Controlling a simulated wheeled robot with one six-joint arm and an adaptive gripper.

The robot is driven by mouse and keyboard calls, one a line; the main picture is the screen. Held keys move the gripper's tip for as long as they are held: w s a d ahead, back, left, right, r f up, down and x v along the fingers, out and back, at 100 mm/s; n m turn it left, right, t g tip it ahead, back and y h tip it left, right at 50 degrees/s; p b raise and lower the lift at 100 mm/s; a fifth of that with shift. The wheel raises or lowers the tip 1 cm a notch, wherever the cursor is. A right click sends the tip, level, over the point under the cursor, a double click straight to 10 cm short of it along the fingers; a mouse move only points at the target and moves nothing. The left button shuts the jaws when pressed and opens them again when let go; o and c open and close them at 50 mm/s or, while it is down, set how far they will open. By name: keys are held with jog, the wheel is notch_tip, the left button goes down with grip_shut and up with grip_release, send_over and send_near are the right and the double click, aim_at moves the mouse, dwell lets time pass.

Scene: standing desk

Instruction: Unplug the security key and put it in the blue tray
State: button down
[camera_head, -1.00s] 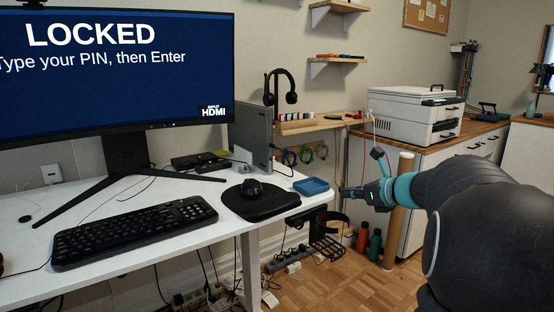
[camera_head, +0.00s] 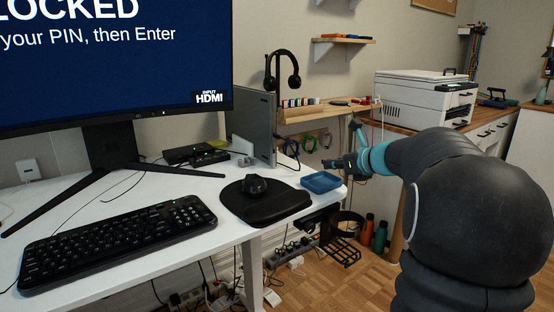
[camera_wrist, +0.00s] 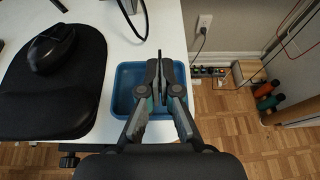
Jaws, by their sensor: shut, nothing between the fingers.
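The blue tray (camera_head: 321,181) sits at the right end of the white desk. It also shows in the wrist view (camera_wrist: 124,104), behind my fingers. My gripper (camera_head: 330,164) is at the tray's right side in the head view, a little above it. In the wrist view my gripper (camera_wrist: 158,66) has its fingers together, empty, over the right part of the tray. They hide part of the tray's inside. I cannot make out the security key in either view.
A mouse (camera_head: 254,186) on a black pad (camera_head: 267,203) lies left of the tray. The keyboard (camera_head: 121,239), monitor (camera_head: 110,65) and small black boxes (camera_head: 196,153) take up the rest of the desk. A cable (camera_wrist: 134,22) lies behind the tray. Bottles (camera_head: 373,232) stand on the floor.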

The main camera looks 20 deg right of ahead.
jog(key=shift+d+f+b, duration=0.1)
jog(key=shift+f+b, duration=1.1)
jog(key=shift+f, duration=0.55)
jog(key=c, duration=1.2)
grip_release()
jog(key=shift+c, duration=0.2)
jog(key=shift+s+r, duration=0.1)
jog(key=v, duration=1.2)
